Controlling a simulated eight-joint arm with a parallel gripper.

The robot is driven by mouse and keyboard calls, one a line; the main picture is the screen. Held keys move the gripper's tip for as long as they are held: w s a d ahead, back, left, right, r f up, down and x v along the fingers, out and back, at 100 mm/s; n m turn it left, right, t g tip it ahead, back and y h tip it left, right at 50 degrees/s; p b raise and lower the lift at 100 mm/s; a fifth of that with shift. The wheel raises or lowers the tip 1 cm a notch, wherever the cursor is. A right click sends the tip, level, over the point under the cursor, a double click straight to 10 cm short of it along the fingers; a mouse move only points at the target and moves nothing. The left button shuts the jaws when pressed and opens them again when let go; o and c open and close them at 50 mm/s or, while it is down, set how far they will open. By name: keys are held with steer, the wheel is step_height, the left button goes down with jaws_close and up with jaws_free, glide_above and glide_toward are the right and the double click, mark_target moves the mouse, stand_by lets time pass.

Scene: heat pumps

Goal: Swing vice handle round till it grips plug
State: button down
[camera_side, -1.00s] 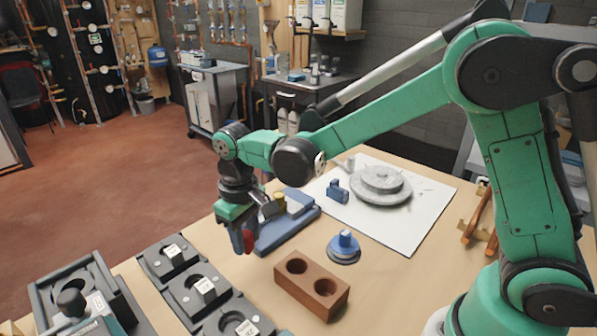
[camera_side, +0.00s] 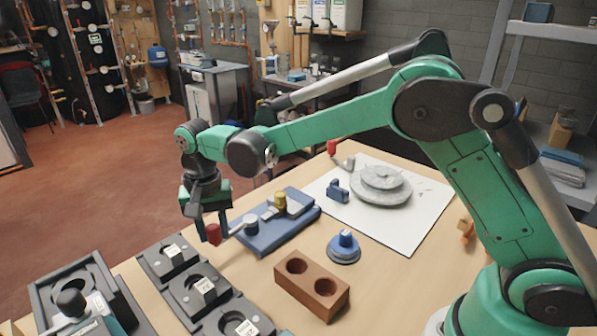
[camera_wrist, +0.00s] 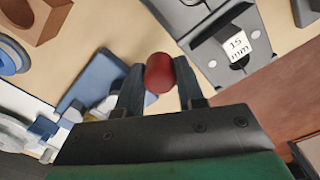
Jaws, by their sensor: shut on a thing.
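The vice (camera_side: 272,240) is a blue block on the table in the side view, and part of it shows in the wrist view (camera_wrist: 97,80). A yellow-brass plug (camera_side: 280,200) stands upright on it, beside a pale jaw block (camera_side: 297,205). Whether the jaw touches the plug I cannot tell. The vice handle ends in a red knob (camera_side: 213,234) off the vice's left end. My gripper (camera_side: 209,238) points down and is shut on this knob. The knob sits between both fingers in the wrist view (camera_wrist: 159,74). My gripper hides part of the handle.
Dark trays with round recesses (camera_side: 190,284) stand close by at front left, one labelled 15 mm. A brown block with two holes (camera_side: 312,288) and a blue round piece (camera_side: 344,248) stand to the right. A grey disc (camera_side: 367,186) lies on a white sheet (camera_side: 415,222).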

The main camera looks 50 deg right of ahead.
steer(key=shift+w+m, duration=0.35)
steer(key=shift+m, duration=0.05)
steer(key=c, duration=0.5)
jaws_free()
steer(key=shift+c, duration=0.2)
steer(key=shift+r, duration=2.85)
